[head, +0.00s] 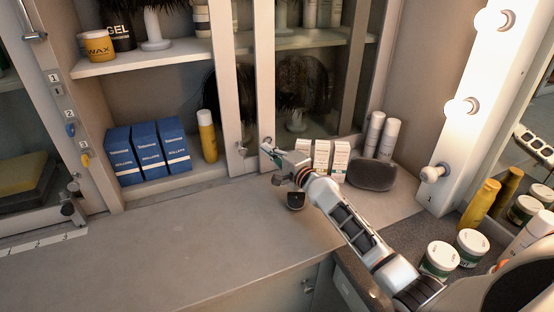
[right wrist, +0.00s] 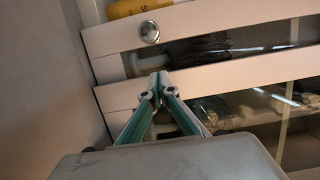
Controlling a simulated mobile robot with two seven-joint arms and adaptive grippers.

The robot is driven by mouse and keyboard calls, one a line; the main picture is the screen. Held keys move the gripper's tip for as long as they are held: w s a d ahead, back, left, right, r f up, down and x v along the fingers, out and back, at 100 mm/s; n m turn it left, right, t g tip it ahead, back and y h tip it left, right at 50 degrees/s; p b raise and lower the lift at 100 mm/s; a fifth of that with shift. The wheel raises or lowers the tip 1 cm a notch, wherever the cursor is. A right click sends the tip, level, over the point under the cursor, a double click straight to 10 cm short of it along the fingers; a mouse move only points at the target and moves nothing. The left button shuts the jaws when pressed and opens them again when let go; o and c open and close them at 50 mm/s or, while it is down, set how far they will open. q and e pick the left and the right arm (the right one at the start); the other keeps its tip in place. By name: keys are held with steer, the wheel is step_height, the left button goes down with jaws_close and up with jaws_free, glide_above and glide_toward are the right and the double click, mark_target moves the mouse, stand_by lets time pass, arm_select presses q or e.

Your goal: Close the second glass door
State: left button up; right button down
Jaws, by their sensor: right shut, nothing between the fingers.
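White-framed glass doors front the cabinet's middle and right. One upright door frame (head: 223,95) stands beside the open shelf section, with a round metal knob (head: 242,148) nearby. A second upright frame (head: 265,75) stands just to its right, with a dark gap of glass between them. My right gripper (head: 267,146) is shut and empty at the lower part of this second frame. In the right wrist view, its closed fingertips (right wrist: 159,80) are at the edge of a white frame bar (right wrist: 225,80); contact is unclear. The knob (right wrist: 149,32) shows beyond. My left gripper is out of view.
Blue boxes (head: 147,153) and a yellow bottle (head: 207,136) fill the open shelf. White cartons (head: 340,158), spray cans (head: 388,138) and a dark pouch (head: 372,174) stand by my right arm. The counter (head: 170,235) is clear at the left and middle.

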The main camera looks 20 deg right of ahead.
steer(key=a+p, duration=0.1)
steer(key=a, duration=0.3)
steer(key=shift+p, duration=0.3)
steer(key=shift+f, duration=0.1)
